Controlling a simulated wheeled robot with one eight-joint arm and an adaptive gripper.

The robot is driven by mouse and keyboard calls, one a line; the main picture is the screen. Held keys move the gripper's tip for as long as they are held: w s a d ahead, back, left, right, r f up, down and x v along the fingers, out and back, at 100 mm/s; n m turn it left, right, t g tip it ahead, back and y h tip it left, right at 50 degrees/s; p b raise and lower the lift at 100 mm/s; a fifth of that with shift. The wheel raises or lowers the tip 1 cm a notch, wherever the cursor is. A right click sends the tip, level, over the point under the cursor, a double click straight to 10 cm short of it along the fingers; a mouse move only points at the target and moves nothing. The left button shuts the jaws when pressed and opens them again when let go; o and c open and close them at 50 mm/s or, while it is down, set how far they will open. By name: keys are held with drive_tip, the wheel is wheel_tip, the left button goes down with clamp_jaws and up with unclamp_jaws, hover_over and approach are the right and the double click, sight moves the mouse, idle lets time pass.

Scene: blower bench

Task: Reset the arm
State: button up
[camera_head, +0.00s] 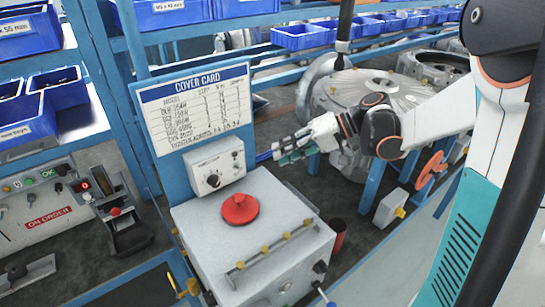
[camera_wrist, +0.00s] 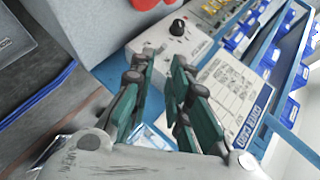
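My gripper (camera_head: 282,153) is held out in the air in front of the cover card, above and behind the grey box, with nothing in it. Its green-padded fingers also show in the wrist view (camera_wrist: 160,68), spread apart with a clear gap between them. My white arm reaches in from the right in the head view. The task names no other object.
A grey box (camera_head: 262,204) with a red knob (camera_head: 239,208) and a yellow-mounted rail stands in the centre. A white control box (camera_head: 216,168) and the cover card (camera_head: 198,110) are left of my gripper. A large metal housing (camera_head: 352,100) is behind it. Blue bins (camera_head: 300,37) line the back.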

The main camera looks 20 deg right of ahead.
drive_tip(key=shift+s+d+r, duration=0.1)
drive_tip(key=shift+d+r, duration=0.05)
drive_tip(key=shift+d, duration=0.05)
drive_tip(key=shift+a, duration=0.1)
